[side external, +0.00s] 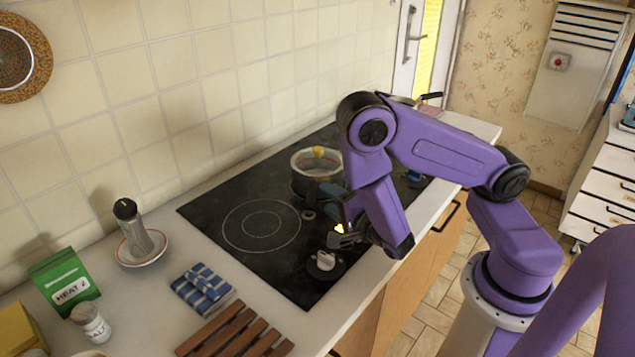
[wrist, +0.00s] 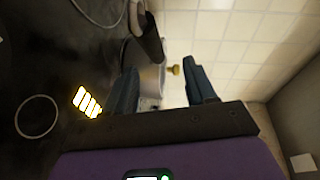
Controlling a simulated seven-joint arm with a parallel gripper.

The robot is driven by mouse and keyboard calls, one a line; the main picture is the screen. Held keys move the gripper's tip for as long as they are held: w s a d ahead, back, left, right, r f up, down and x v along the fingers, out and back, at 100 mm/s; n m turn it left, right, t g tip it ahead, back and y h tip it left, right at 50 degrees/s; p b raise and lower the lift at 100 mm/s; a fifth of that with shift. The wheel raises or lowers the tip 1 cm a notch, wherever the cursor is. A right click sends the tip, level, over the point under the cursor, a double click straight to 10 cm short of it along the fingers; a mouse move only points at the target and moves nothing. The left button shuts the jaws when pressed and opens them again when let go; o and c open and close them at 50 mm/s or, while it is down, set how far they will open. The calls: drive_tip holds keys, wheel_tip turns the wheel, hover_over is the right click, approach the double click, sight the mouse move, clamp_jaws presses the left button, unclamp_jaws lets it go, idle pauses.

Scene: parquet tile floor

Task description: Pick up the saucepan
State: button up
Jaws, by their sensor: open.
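The saucepan (side external: 309,186) is a round, light metal pot with a yellow knob-like piece at its top. It stands on the black cooktop (side external: 215,205), toward the wall. My gripper (side external: 338,216) is low over the cooktop, on the near side of the pan, with its fingers apart and nothing visibly held. In the wrist view, the pale pan side (wrist: 151,82) shows beyond and between the two open fingers of my gripper (wrist: 163,74). A dark handle-like part (wrist: 149,38) shows above it. My arm hides the pan's right side in the side view; contact cannot be told.
Left on the counter are a folded blue cloth (side external: 203,288), a wooden slatted trivet (side external: 228,335), a shaker on a saucer (side external: 133,228) and a green box (side external: 64,280). The tiled wall stands behind.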

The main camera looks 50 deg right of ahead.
sight(313, 190)
drive_tip(key=shift+w+f, duration=0.15)
drive_tip(key=shift+f, duration=0.25)
drive_tip(key=shift+x, duration=3.65)
drive_tip(key=shift+r, duration=0.15)
clamp_jaws()
